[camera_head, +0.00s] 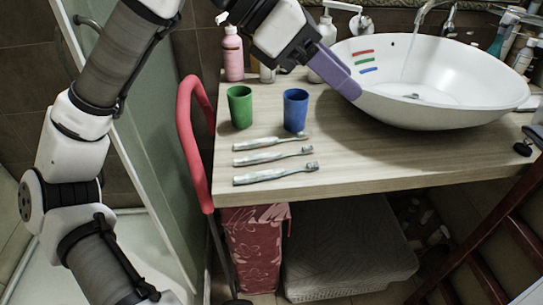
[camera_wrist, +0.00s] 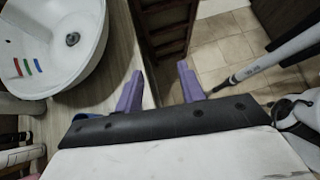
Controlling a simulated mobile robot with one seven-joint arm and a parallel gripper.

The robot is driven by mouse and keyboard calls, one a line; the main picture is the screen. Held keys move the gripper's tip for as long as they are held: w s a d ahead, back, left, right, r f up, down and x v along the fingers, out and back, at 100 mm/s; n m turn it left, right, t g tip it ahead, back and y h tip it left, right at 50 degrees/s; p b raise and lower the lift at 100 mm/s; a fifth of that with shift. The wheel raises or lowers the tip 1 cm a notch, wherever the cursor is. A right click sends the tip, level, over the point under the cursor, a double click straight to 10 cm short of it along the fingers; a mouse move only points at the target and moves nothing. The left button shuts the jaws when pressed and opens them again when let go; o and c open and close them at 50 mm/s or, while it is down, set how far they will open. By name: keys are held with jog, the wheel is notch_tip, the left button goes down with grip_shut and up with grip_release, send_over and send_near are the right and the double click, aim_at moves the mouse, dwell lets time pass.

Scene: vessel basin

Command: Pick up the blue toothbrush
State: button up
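Three toothbrushes lie side by side on the wooden counter in the head view: a far one (camera_head: 268,142), a middle one (camera_head: 270,155) and a near one (camera_head: 272,174). All look pale grey-green, and I cannot tell which is blue. My gripper (camera_head: 345,85), with purple fingers, is above the counter by the basin's left rim, behind and to the right of the toothbrushes. The wrist view shows its two fingers (camera_wrist: 160,85) apart with nothing between them. No toothbrush shows clearly in the wrist view.
A green cup (camera_head: 240,107) and a blue cup (camera_head: 295,110) stand behind the toothbrushes. The white basin (camera_head: 440,85) with red, green and blue marks fills the right. A pink bottle (camera_head: 233,55) stands at the back. A red-handled stick (camera_head: 190,130) leans at the counter's left edge.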

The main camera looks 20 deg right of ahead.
jog(key=w+f+n+t+y, duration=0.1)
jog(key=w+f+t+y, duration=0.2)
jog(key=w+f+y, duration=0.25)
jog(key=n+t+y+b, duration=0.2)
jog(key=y, duration=0.2)
send_over(272, 172)
jog(key=shift+h, duration=0.25)
jog(key=f, duration=0.7)
jog(key=d+f, duration=0.1)
jog(key=f, duration=0.3)
jog(key=shift+w+f, duration=0.15)
jog(key=shift+a+f, duration=0.15)
jog(key=shift+f, duration=0.8)
jog(key=shift+a+f, duration=0.2)
jog(key=shift+f, duration=0.75)
jog(key=shift+a+f, duration=0.15)
jog(key=shift+f, duration=0.8)
grip_shut()
